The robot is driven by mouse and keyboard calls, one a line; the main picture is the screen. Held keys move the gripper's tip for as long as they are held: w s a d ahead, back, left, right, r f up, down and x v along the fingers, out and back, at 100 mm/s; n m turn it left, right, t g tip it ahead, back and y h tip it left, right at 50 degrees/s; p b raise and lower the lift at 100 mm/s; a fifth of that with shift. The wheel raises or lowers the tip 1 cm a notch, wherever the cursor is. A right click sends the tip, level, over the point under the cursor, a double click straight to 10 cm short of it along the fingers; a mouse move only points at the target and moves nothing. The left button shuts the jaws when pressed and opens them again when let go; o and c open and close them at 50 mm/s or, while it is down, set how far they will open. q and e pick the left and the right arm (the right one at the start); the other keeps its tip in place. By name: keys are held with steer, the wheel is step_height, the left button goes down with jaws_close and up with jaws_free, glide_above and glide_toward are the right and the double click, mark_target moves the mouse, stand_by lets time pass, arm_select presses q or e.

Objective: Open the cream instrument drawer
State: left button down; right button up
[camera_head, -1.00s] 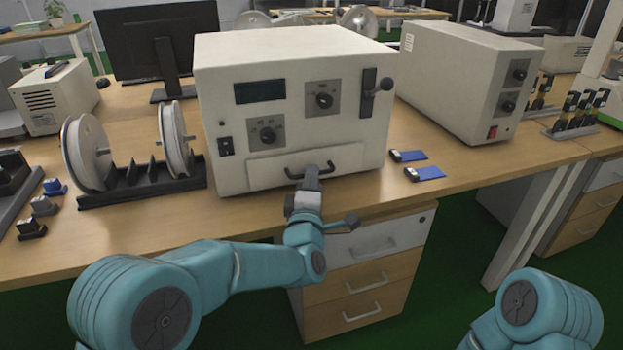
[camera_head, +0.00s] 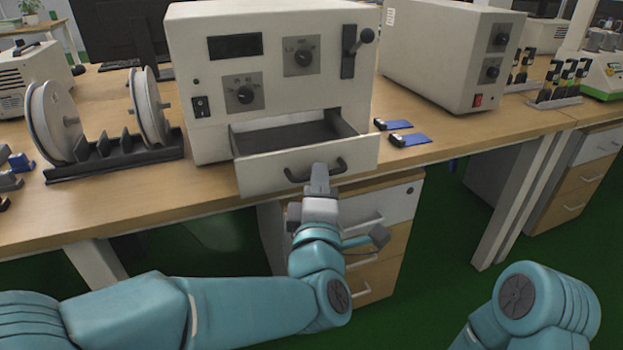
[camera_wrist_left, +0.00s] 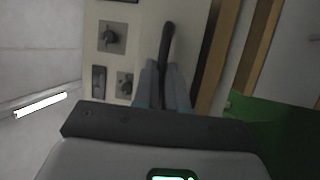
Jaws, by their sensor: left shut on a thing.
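The cream instrument (camera_head: 275,90) stands on the wooden bench, with a dark display, knobs and a lever on its front. Its drawer (camera_head: 262,178) at the bottom is pulled out, and its dark inside looks empty. My left gripper (camera_head: 319,172) is shut on the dark drawer handle (camera_head: 298,175). In the left wrist view the handle (camera_wrist_left: 167,45) runs between the two fingers of the left gripper (camera_wrist_left: 165,85).
A rack with white reels (camera_head: 110,150) stands left of the instrument. A drawer cabinet (camera_head: 385,225) is under the bench edge.

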arm_select(q)
steer(key=shift+s, duration=0.25)
steer(key=c, duration=1.2)
jaws_free()
steer(key=shift+s, duration=0.1)
steer(key=v, duration=0.7)
steer(key=shift+s+p, duration=0.15)
steer(key=shift+p, duration=0.2)
